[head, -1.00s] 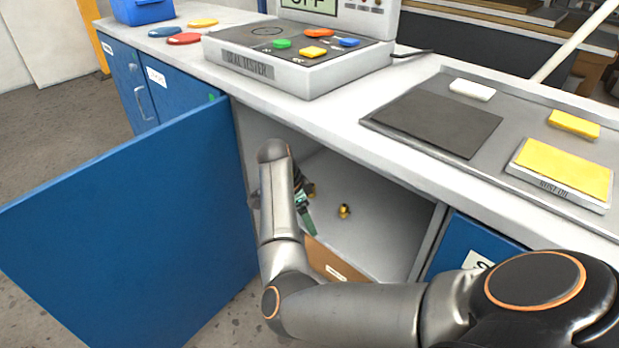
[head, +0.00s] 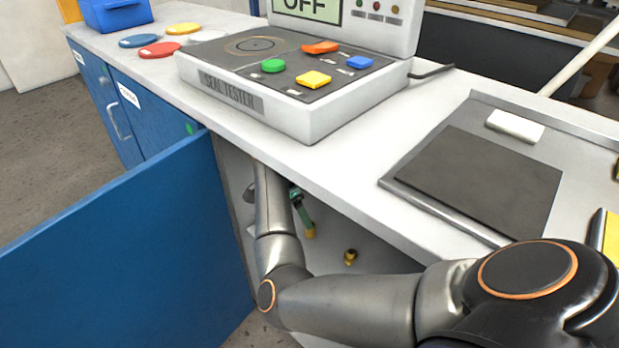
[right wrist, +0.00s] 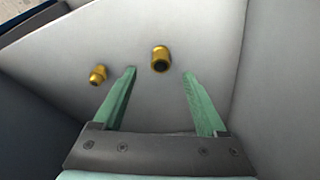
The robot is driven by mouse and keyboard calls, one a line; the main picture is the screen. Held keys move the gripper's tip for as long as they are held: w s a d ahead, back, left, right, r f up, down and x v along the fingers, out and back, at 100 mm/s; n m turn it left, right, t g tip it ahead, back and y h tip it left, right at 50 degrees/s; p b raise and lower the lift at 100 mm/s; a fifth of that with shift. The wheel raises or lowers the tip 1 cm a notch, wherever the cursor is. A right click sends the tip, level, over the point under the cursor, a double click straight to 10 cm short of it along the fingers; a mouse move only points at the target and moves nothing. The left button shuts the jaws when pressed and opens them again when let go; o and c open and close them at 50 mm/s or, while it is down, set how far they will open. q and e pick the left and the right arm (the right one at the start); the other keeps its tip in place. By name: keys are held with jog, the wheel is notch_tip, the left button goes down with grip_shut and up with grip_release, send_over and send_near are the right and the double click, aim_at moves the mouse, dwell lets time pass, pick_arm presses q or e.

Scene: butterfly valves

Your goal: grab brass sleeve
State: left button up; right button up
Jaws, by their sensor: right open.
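In the right wrist view, a brass sleeve (right wrist: 160,58), a short ribbed cylinder with a dark open end, lies on the pale cabinet floor. It is just ahead of the gap between the fingertips of my right gripper (right wrist: 160,72), which is open and empty. A smaller, stepped brass piece (right wrist: 98,75) lies left of the left finger. In the head view, the green fingers of my right gripper (head: 304,213) reach inside the cabinet, partly hidden by my arm. One brass piece shows at the fingertips and another brass piece (head: 350,257) lies to the right. My left gripper is not in view.
An open blue door (head: 110,245) stands left of the cabinet opening. The counter edge (head: 330,185) overhangs my arm. A seal tester (head: 300,95) and a tray with a dark mat (head: 480,180) are on the counter. Pale cabinet walls flank the fingers.

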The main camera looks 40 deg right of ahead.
jog(key=shift+d+f, duration=0.15)
jog(key=shift+f, duration=0.15)
jog(key=b+x, duration=0.2)
jog(key=x, duration=0.1)
jog(key=b+x, duration=0.1)
jog(key=x, duration=0.3)
jog(key=shift+s+d+b, duration=0.1)
jog(key=shift+d+b, duration=0.15)
jog(key=shift+b, duration=0.1)
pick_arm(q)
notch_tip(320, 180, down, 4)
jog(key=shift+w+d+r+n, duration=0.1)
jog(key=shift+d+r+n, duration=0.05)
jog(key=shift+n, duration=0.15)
pick_arm(e)
jog(key=shift+r, duration=0.15)
grip_shut()
